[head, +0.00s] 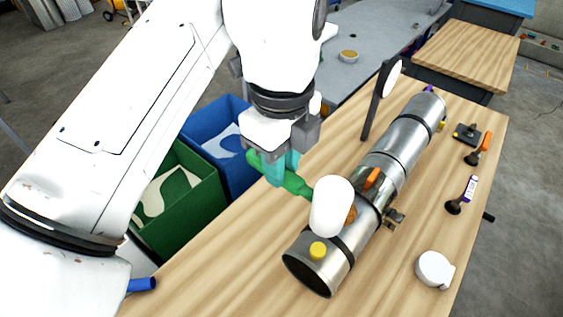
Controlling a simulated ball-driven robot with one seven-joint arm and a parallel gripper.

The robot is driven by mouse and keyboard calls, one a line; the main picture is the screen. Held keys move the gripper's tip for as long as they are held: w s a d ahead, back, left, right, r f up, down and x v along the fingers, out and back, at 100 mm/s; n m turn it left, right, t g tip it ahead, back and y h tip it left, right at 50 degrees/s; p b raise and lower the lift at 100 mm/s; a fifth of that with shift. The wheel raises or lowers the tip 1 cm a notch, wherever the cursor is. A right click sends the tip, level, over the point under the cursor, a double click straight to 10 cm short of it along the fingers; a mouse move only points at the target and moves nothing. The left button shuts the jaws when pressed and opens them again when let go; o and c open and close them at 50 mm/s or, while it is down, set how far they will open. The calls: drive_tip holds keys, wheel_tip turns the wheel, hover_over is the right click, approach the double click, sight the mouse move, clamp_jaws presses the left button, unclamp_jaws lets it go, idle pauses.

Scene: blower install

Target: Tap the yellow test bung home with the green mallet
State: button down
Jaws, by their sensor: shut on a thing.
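My gripper (282,170) is shut on the green handle of the mallet (297,186), above the wooden bench. The mallet's white head (332,207) hangs over the near part of the metal duct (402,143). It hides part of the duct and of an orange-brown piece behind it. The yellow test bung (318,250) sits on top of the duct close to its open near end. The mallet head is just above and beyond the bung in the picture; I cannot tell the gap between them.
An upright black stand with a round disc (392,80) is left of the duct. A clamp (393,217), a white round case (434,267) and several small tools lie on the bench (245,270). Blue (240,172) and green (205,200) bins stand beyond the bench's left edge.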

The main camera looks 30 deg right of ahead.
drive_tip(key=shift+f+b, duration=1.35)
drive_tip(key=shift+f, duration=0.9)
drive_tip(key=shift+r, duration=0.1)
drive_tip(key=shift+r+p, duration=0.2)
drive_tip(key=shift+p, duration=0.1)
drive_tip(key=shift+f, duration=0.1)
wheel_tip(320, 180, down, 6)
drive_tip(key=f+b, duration=0.1)
drive_tip(key=b, duration=0.4)
drive_tip(key=shift+r+p, duration=2.65)
drive_tip(key=shift+r, duration=0.9)
drive_tip(key=shift+f, duration=0.2)
